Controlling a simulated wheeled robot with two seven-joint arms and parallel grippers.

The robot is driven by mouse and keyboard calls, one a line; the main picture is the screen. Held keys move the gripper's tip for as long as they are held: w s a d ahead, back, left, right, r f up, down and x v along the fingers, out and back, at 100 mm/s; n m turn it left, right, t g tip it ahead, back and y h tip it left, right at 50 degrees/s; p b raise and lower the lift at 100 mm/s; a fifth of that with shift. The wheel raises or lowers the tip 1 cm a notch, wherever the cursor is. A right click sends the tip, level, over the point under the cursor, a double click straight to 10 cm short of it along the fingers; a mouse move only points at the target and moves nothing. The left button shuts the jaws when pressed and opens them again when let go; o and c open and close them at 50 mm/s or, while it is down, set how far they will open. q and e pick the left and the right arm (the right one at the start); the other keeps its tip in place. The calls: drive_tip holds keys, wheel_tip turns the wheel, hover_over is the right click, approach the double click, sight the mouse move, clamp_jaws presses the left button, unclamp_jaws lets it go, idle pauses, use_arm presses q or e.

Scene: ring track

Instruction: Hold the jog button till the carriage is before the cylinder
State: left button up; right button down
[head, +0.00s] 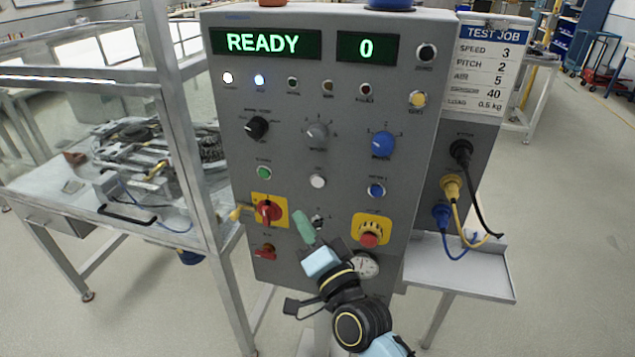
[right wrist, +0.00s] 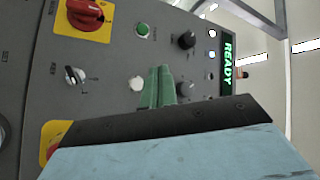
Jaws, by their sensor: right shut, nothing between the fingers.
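A grey control panel (head: 340,150) faces me. It carries a green button (head: 264,173), a white button (head: 318,181) and a blue button (head: 377,190); their labels are too small to read, so I cannot tell which is jog. My right gripper (head: 302,222) is shut and empty, its green fingers before the lower panel, below and left of the white button. In the right wrist view the fingers (right wrist: 160,86) appear beside the white button (right wrist: 136,83); contact cannot be told. Machinery (head: 150,150) stands behind the guard at left; I cannot make out carriage or cylinder. My left gripper is not in view.
The display (head: 265,43) reads READY, the other (head: 367,46) 0. A white and a blue lamp are lit. A red rotary switch (head: 268,210), key switch (head: 318,221) and red mushroom button (head: 369,235) surround the fingers. Cables (head: 455,190) hang at right above a shelf.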

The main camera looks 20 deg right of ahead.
sight(318, 182)
drive_tip(key=shift+w+d+f+b, duration=0.1)
drive_tip(key=shift+w+d+b, duration=0.45)
drive_tip(key=shift+w+d, duration=0.5)
drive_tip(key=shift+w+d+r+b, duration=0.1)
drive_tip(key=shift+w+d+b, duration=0.45)
drive_tip(key=shift+w, duration=0.85)
drive_tip(key=shift+w+d+f+b, duration=0.1)
drive_tip(key=shift+w+d+b, duration=0.4)
drive_tip(key=shift+w+d, duration=0.6)
drive_tip(key=shift+w+a, duration=0.2)
drive_tip(key=shift+w+d, duration=0.2)
drive_tip(key=shift+w, duration=0.1)
